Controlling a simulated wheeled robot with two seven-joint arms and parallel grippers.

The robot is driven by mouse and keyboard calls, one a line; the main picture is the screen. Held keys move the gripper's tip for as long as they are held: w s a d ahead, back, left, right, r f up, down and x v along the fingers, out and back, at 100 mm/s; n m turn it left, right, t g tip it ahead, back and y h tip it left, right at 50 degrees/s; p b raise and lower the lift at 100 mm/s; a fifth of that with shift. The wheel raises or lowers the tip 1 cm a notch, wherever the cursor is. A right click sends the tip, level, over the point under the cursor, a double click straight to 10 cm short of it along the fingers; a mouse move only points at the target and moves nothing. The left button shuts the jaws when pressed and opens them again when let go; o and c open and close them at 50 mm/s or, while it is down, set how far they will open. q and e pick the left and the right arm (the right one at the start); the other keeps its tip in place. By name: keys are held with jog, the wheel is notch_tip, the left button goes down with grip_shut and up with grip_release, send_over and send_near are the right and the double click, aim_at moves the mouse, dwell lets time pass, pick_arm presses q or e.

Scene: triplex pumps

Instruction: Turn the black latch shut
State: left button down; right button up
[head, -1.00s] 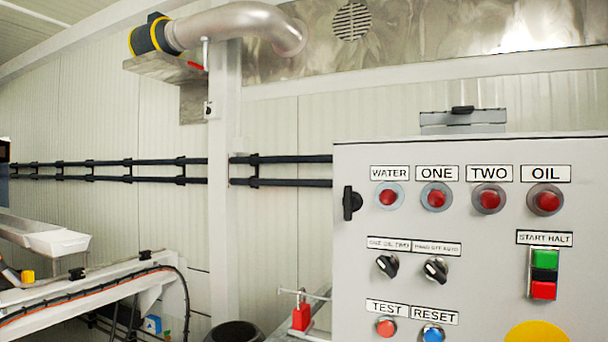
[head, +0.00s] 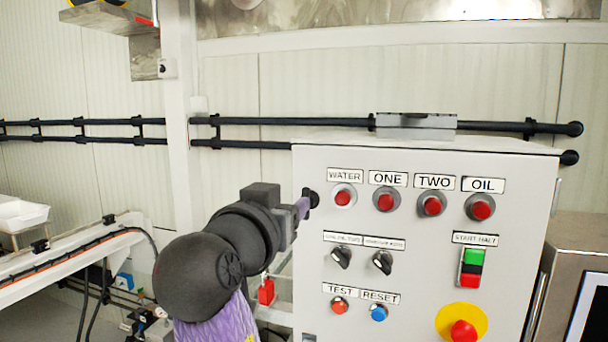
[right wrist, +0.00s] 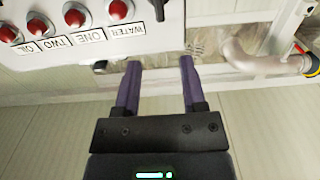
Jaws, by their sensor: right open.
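The black latch (head: 312,197) sits on the upper left edge of the grey control cabinet (head: 400,235), left of the WATER lamp. In the head view my right gripper (head: 302,208) reaches up to it and partly hides it, so its angle is unclear. In the right wrist view the latch (right wrist: 158,9) shows at the top, beyond the fingertips. The two purple fingers of my right gripper (right wrist: 160,64) are spread with nothing between them. Whether the gripper touches the latch cannot be told. My left gripper is not in view.
The cabinet front carries red lamps, two black selector knobs (head: 341,258), a START HALT switch (head: 472,267) and a red stop button (head: 463,331) on yellow. Black rails (head: 90,131) run along the wall behind.

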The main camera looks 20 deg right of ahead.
aim_at(304, 190)
jog(key=p+x, duration=0.2)
jog(key=x, duration=0.6)
jog(key=shift+w+d, duration=0.15)
jog(key=shift+w, duration=0.05)
jog(key=shift+w+d+f, duration=0.15)
jog(key=shift+w+d, duration=0.05)
jog(key=shift+w, duration=0.1)
grip_shut()
